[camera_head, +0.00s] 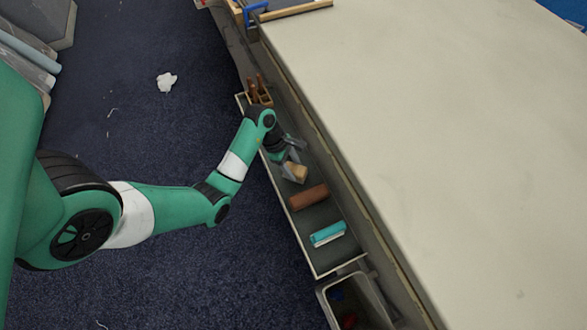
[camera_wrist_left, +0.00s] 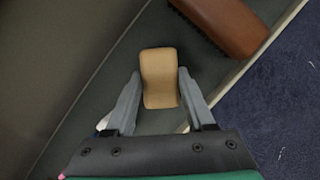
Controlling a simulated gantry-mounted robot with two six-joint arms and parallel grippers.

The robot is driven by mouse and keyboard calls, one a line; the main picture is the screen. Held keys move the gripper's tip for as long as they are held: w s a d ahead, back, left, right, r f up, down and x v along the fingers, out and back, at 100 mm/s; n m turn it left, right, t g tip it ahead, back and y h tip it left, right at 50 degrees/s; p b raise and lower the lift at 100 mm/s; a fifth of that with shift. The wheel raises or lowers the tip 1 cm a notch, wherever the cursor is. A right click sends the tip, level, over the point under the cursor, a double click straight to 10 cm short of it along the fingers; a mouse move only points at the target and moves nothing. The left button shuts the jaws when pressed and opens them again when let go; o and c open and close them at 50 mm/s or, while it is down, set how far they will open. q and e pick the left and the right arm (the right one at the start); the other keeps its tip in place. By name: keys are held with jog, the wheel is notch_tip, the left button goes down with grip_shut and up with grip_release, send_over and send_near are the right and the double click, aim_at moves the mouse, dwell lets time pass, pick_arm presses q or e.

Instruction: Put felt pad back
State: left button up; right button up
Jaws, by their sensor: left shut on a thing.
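A tan, gently waisted pad (camera_head: 299,174), which I take for the felt pad, is between the fingers of my left gripper (camera_head: 291,166). In the left wrist view the pad (camera_wrist_left: 159,78) sits upright in the picture, with one grey finger of the left gripper (camera_wrist_left: 160,88) against each side. The gripper is shut on it, over the long narrow grey tray (camera_head: 322,254) beside the table. I cannot tell whether the pad touches the tray floor. My right gripper is not in view.
A brown block (camera_head: 309,197) and a teal-and-white block (camera_head: 328,234) lie nearer in the tray. A brown wooden holder (camera_head: 259,93) stands at its far end. A bin (camera_head: 348,299) with red and blue things sits past the near end. The pale table (camera_head: 430,130) is largely clear.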

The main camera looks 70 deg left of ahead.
pick_arm(q)
jog(key=o, duration=1.3)
jog(key=shift+r, duration=0.1)
jog(key=p+v, duration=0.1)
jog(key=v, duration=0.2)
jog(key=p+v, duration=0.2)
jog(key=v, duration=0.2)
jog(key=shift+w, duration=0.2)
jog(key=p+v, duration=0.5)
jog(key=p, duration=0.1)
jog(key=shift+s+r, duration=0.1)
